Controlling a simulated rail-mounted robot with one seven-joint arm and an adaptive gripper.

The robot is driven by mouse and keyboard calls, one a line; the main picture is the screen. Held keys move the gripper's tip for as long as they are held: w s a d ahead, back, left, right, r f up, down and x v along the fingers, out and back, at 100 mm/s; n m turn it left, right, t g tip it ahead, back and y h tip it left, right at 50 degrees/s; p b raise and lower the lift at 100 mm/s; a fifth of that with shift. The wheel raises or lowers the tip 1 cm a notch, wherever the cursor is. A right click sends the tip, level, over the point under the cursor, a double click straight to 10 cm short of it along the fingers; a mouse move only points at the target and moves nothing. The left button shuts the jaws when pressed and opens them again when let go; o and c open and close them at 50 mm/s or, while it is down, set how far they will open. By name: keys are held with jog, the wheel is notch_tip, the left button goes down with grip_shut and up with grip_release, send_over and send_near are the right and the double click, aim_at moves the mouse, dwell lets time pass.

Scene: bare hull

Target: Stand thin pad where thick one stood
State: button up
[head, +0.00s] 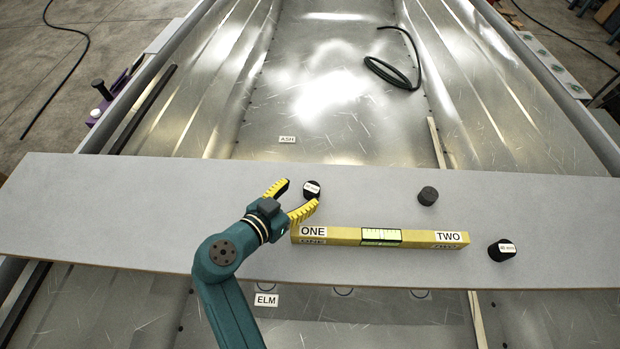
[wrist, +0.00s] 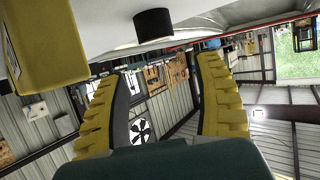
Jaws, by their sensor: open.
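Three black round pads stand on a grey board. One pad (head: 312,189) with a white label is just off the tips of my open gripper (head: 300,194); in the wrist view a dark pad (wrist: 153,27) shows beyond the empty gap between the fingers. A second pad (head: 428,196), with no label visible, stands to the right. A third pad (head: 502,250), with a white label, stands near the right end of the yellow spirit level. Labels are too small to read surely, and I cannot tell which pad is thick or thin.
The yellow level (head: 342,236), marked ONE and TWO, lies close beside my gripper; its end (wrist: 40,45) shows in the wrist view. The grey board (head: 120,210) is clear on its left. Behind it, the metal hull carries an ASH label (head: 287,140) and a black hose (head: 388,75).

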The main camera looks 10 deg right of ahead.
jog(key=p+v, duration=0.1)
jog(key=v, duration=0.5)
jog(key=shift+r, duration=0.15)
jog(key=w+d+r+n+t+y, duration=0.1)
jog(key=w+d+r+t+y, duration=0.15)
jog(key=r, duration=0.45)
jog(key=w+d+r+n+t+y, duration=0.1)
jog(key=d+r+t+y, duration=0.1)
jog(key=d+r, duration=0.35)
jog(key=s+r+n+t+y, duration=0.2)
jog(key=s+r+n+t, duration=0.1)
jog(key=r, duration=0.9)
jog(key=s+d+r+n+t+y, duration=0.1)
jog(key=s+r+t, duration=0.4)
jog(key=r, duration=0.7)
jog(key=shift+s+d+n+y, duration=0.35)
jog(key=shift+s+n+y, duration=0.3)
jog(key=shift+s+n, duration=0.55)
jog(key=shift+f, duration=0.1)
